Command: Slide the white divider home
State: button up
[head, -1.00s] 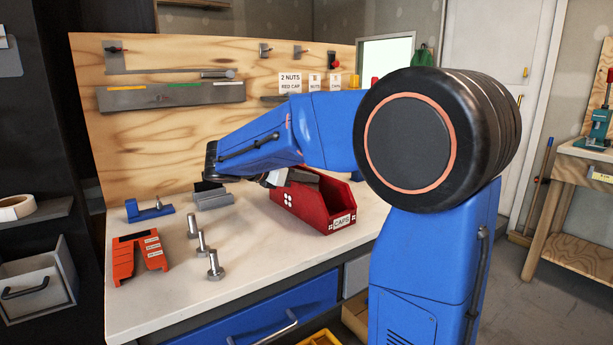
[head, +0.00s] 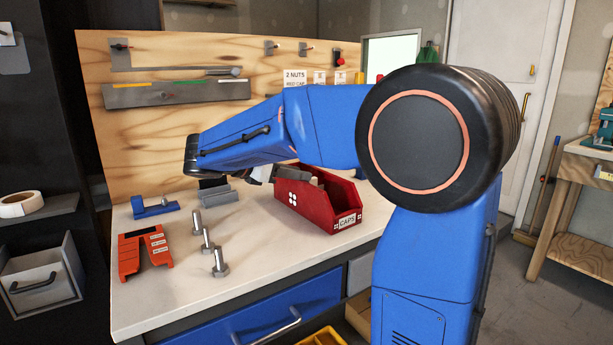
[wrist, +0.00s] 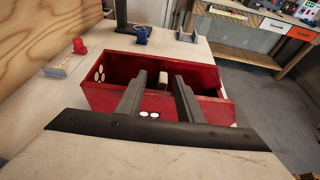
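A red bin labelled CAPS (head: 347,220) stands on the bench. It fills the middle of the wrist view, with its near wall (wrist: 105,98) towards me. My gripper (wrist: 159,77) reaches over this wall, its two dark fingers apart. A small pale upright piece (wrist: 163,80), perhaps the edge of the white divider, shows inside the bin between the fingertips. Gaps show on both sides of it, and no finger clearly touches it. I cannot tell its depth relative to the fingertips. In the head view, my arm and the bin wall hide most of the bin's inside.
An orange holder (head: 143,251), a blue fixture (head: 154,207) and a grey block (head: 216,193) are also there. A red cap (wrist: 79,46) shows in the wrist view. The bench front is clear.

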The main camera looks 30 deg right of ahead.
jog(key=v, duration=1.1)
jog(key=shift+a, duration=0.3)
jog(key=shift+r, duration=0.15)
